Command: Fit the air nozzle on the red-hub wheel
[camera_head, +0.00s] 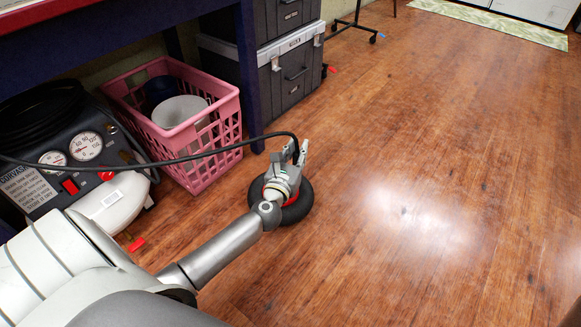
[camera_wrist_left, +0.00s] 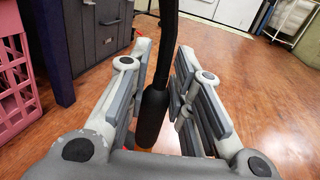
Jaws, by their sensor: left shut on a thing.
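The red-hub wheel (camera_head: 301,211) lies on the wooden floor, a black tyre with some red showing around my arm. My left gripper (camera_head: 297,150) is over the wheel and covers most of its hub. The left gripper is shut on the air nozzle, a black handle (camera_wrist_left: 153,118) between the fingers in the left wrist view. A black hose (camera_head: 215,150) runs from the nozzle to the compressor (camera_head: 70,165) at the left. The nozzle tip and the wheel's valve are hidden, so I cannot tell whether they touch. My right gripper is not in view.
A pink basket (camera_head: 216,131) with a white bucket (camera_head: 180,111) stands beside the compressor. Dark toolboxes (camera_head: 290,77) and a blue table leg (camera_head: 247,75) are behind it. A small red piece (camera_head: 137,244) lies on the floor. The floor at the right is clear.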

